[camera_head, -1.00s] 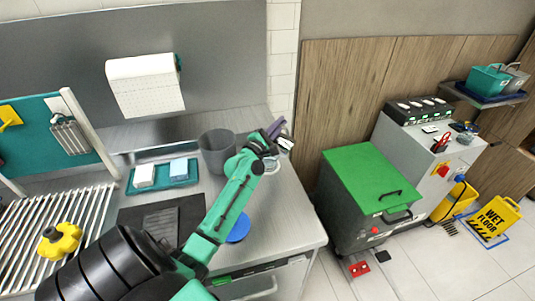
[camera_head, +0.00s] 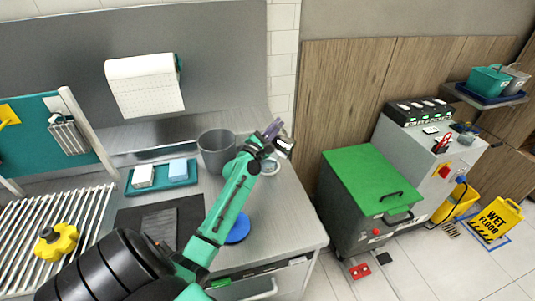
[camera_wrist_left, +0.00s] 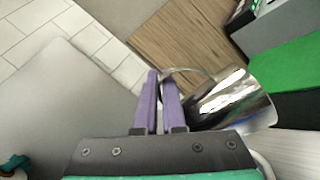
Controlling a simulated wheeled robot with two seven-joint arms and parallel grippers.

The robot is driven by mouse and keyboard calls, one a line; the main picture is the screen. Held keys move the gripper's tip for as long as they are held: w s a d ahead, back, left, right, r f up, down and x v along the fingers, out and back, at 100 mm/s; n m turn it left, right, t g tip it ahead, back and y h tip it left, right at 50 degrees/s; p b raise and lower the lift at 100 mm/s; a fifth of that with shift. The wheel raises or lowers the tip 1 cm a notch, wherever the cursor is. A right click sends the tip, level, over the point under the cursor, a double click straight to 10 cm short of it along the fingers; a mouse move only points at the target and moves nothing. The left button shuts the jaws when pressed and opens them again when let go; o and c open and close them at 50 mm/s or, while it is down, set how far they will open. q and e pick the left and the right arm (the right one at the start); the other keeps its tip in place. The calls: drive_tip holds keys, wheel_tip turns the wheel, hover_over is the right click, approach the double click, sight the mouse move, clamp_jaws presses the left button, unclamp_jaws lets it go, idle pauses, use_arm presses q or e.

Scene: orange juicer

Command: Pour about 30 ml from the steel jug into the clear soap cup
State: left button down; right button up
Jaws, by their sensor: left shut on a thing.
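My left gripper (camera_head: 273,130) has purple fingers and is shut on the thin handle of the shiny steel jug (camera_head: 284,146), above the right end of the steel counter. In the left wrist view the fingers (camera_wrist_left: 160,100) close on the handle, and the jug (camera_wrist_left: 238,102) hangs to their right, tilted. Its contents are not visible. A pale round rim (camera_head: 274,165), which looks like the clear soap cup, is on the counter below the gripper and partly hidden by it. I cannot tell its fill. My right gripper is not in view.
A grey bin (camera_head: 216,150) stands just left of my wrist. A teal tray (camera_head: 160,186) with two blocks and a blue disc (camera_head: 238,228) are on the counter. The counter's right edge is close to the jug. A green-lidded machine (camera_head: 368,178) stands beyond it.

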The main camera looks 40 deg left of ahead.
use_arm(q)
drive_tip(key=shift+d, duration=0.15)
drive_tip(key=shift+w+d+n, duration=0.15)
drive_tip(key=shift+d+n, duration=0.25)
drive_tip(key=shift+d, duration=0.35)
drive_tip(key=shift+a+r+n+p, duration=0.15)
drive_tip(key=shift+a+n+p, duration=0.2)
drive_tip(key=shift+n, duration=0.45)
idle(1.1)
